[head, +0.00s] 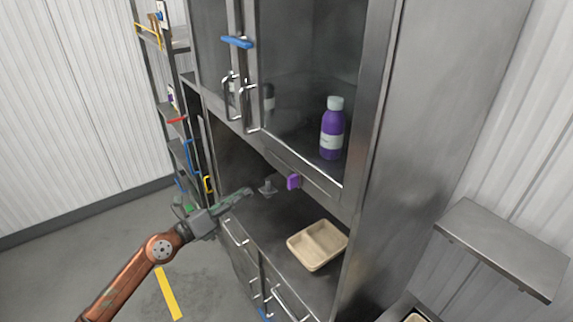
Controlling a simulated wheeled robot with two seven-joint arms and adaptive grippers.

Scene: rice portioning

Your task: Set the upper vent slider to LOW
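A blue bar (237,41) sits across the upright strip between the upper cabinet doors. My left gripper (248,193) reaches in from the lower left, at the front of the open bay. It is left of the purple knob and well below the blue bar, apart from both in the picture. Its fingers are seen edge-on, so their opening is unclear. My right gripper is out of view.
A purple bottle (332,128) stands behind glass above. Metal door handles (250,108) stick out. A rack (180,125) stands left; a grey ledge (503,248) juts out right.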

